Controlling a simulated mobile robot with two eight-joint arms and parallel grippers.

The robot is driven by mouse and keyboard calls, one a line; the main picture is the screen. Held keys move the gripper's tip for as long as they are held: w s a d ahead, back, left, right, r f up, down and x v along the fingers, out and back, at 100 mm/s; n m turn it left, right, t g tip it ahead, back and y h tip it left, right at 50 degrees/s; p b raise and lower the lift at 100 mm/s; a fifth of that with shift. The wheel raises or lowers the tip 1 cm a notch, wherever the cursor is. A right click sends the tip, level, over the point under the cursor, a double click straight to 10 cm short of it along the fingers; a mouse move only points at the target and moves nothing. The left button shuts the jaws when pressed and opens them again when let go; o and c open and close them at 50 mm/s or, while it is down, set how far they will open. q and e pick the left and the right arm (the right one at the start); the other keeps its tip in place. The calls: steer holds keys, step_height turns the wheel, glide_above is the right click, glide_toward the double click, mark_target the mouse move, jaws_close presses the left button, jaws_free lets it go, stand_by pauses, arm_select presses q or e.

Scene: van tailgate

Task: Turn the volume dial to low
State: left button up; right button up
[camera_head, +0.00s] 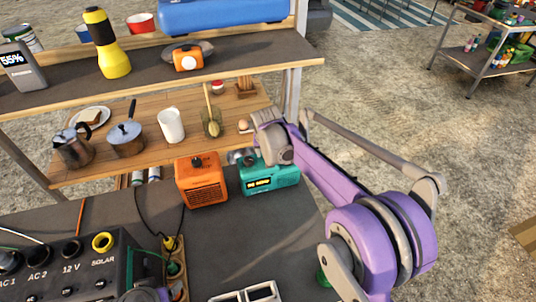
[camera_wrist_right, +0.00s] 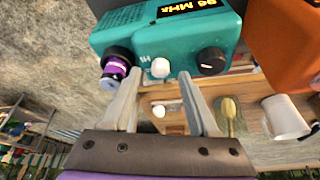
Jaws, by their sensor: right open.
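The teal radio (camera_head: 268,178) stands on the dark worktop below the shelves. In the right wrist view the radio (camera_wrist_right: 165,38) shows a lit frequency display, a white knob (camera_wrist_right: 160,68) with "HI" lettering beside it, and a black knob (camera_wrist_right: 211,61). I cannot tell for certain which knob is the volume dial. My right gripper (camera_wrist_right: 160,92) is open and empty, its two fingers apart on either side of the white knob in the picture. Contact is not visible.
An orange speaker-like box (camera_head: 201,182) stands just left of the radio. A shelf above holds a white cup (camera_head: 171,126), a pot (camera_head: 126,138) and an egg (camera_head: 242,125). A power station (camera_head: 70,270) with cables is at lower left.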

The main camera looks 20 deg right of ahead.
steer(key=v, duration=0.9)
steer(key=shift+s, duration=0.2)
steer(key=s+f+n, duration=0.1)
steer(key=s+f, duration=0.2)
steer(key=s, duration=0.7)
steer(key=s+d+f+n, duration=0.1)
steer(key=s+f, duration=0.1)
steer(key=s, duration=0.8)
steer(key=s+d+f+n+t+y, duration=0.1)
steer(key=s+f, duration=0.2)
steer(key=s, duration=0.8)
steer(key=shift+f, duration=0.35)
steer(key=shift+o, duration=0.2)
